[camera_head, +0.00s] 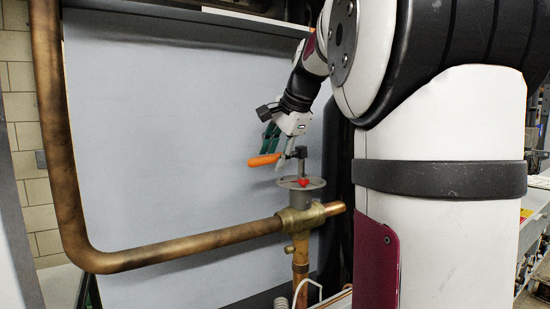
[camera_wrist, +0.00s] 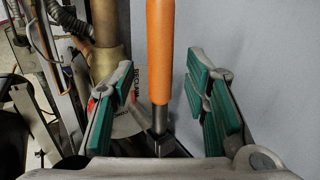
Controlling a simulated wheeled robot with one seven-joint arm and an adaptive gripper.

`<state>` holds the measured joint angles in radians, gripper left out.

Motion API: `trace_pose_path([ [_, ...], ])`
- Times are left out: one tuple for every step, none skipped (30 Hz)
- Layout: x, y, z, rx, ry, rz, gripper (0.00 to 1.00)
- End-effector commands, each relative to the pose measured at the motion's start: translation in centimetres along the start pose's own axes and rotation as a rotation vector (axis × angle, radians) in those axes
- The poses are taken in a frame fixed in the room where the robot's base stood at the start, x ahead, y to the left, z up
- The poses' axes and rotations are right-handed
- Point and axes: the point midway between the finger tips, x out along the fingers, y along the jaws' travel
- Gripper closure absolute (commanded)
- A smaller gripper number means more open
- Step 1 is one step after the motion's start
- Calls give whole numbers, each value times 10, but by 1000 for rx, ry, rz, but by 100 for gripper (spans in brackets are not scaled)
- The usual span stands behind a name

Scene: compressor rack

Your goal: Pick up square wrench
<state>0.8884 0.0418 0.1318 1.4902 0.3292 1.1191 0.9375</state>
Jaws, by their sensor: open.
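The square wrench has an orange handle (camera_head: 265,159), which sticks out to the left above the brass valve (camera_head: 297,219). A dark upright metal piece (camera_head: 301,160) stands over the valve's round grey plate, by the handle's right end. My gripper (camera_head: 281,150) is at the handle, coming from above. In the wrist view, the orange handle (camera_wrist: 160,50) and its dark metal end (camera_wrist: 161,125) lie between the two green-padded fingers of my gripper (camera_wrist: 165,82). The fingers are open, with a gap on both sides of the handle. The wrench's far end is partly hidden by the gripper body.
A copper pipe (camera_head: 175,248) runs from the left into the valve. A large grey panel (camera_head: 160,130) stands behind. A red part (camera_head: 304,182) sits on the valve's round plate. In the wrist view, pipes and cables (camera_wrist: 60,60) crowd the left side.

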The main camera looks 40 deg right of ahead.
Motion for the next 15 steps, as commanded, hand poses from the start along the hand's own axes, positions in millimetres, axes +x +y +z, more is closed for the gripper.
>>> trace_pose_path([
  [0, 0, 0, 0, 0, 0, 58],
  [0, 0, 0, 0, 0, 0, 62],
  [0, 0, 0, 0, 0, 0, 72],
  [0, 0, 0, 0, 0, 0, 78],
  [0, 0, 0, 0, 0, 0, 85],
  [0, 0, 0, 0, 0, 0, 94],
  [0, 0, 0, 0, 0, 0, 100],
  [0, 0, 0, 0, 0, 0, 100],
  [0, 0, 0, 0, 0, 0, 100],
  [-1, 0, 0, -1, 0, -1, 100],
  [-1, 0, 0, -1, 0, -1, 100],
  [-1, 0, 0, -1, 0, -1, 100],
  [-1, 0, 0, -1, 0, -1, 100],
  [-1, 0, 0, -1, 0, -1, 100],
  [-1, 0, 0, -1, 0, -1, 100],
])
